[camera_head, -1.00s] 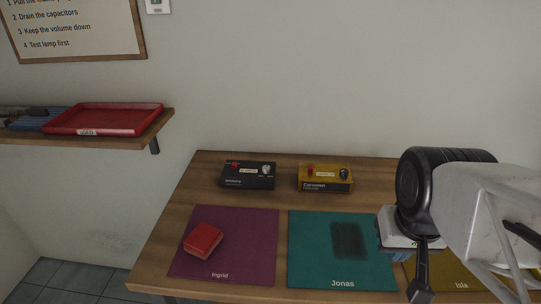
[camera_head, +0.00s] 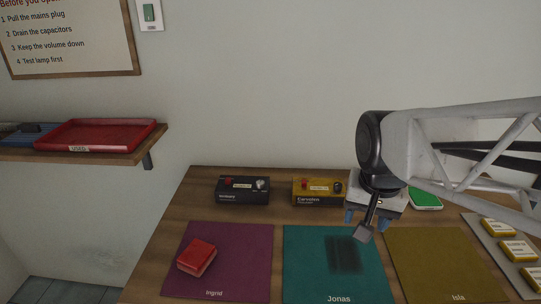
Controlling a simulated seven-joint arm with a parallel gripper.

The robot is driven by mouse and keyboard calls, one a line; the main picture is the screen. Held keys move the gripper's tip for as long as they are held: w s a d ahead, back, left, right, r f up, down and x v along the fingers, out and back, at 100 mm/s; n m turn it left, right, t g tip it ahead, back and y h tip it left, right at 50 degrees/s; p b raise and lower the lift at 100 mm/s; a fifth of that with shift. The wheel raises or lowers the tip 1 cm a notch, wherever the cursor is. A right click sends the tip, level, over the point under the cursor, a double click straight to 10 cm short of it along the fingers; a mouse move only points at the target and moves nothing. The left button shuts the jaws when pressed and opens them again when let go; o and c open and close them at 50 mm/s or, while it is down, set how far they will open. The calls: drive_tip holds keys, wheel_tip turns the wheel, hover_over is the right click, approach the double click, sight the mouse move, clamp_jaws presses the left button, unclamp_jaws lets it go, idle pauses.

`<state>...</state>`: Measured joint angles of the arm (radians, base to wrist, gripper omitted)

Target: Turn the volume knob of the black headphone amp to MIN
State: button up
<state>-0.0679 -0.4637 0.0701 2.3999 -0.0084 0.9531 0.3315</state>
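The black headphone amp (camera_head: 242,191) sits at the back left of the wooden table. Its front faces me. Its silver-grey volume knob (camera_head: 261,184) is at the right of its top, with a red part at the left. The knob's setting is too small to read. My gripper (camera_head: 366,217) hangs over the back of the teal mat, to the right of the black amp and well apart from it.
A yellow amp (camera_head: 318,191) stands between the black amp and my gripper. A red box (camera_head: 196,257) lies on the purple mat (camera_head: 236,276). A green-topped object (camera_head: 425,198) and a tray (camera_head: 484,240) of yellow-edged boxes are at right. A shelf holds a red tray (camera_head: 98,134).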

drive_tip(key=w+a+m, duration=0.3)
drive_tip(key=w+a, duration=0.1)
drive_tip(key=w, duration=0.5)
drive_tip(key=m+g, duration=0.2)
drive_tip(key=m, duration=0.5)
hover_over(261, 182)
drive_tip(key=f, duration=0.6)
drive_tip(key=shift+s+d+f, duration=0.2)
drive_tip(key=shift+f, duration=0.05)
drive_tip(key=shift+w+a+f, duration=0.15)
drive_tip(key=shift+a, duration=0.15)
drive_tip(key=shift+f, duration=0.1)
drive_tip(key=shift+f, duration=3.8)
drive_tip(key=c, duration=0.9)
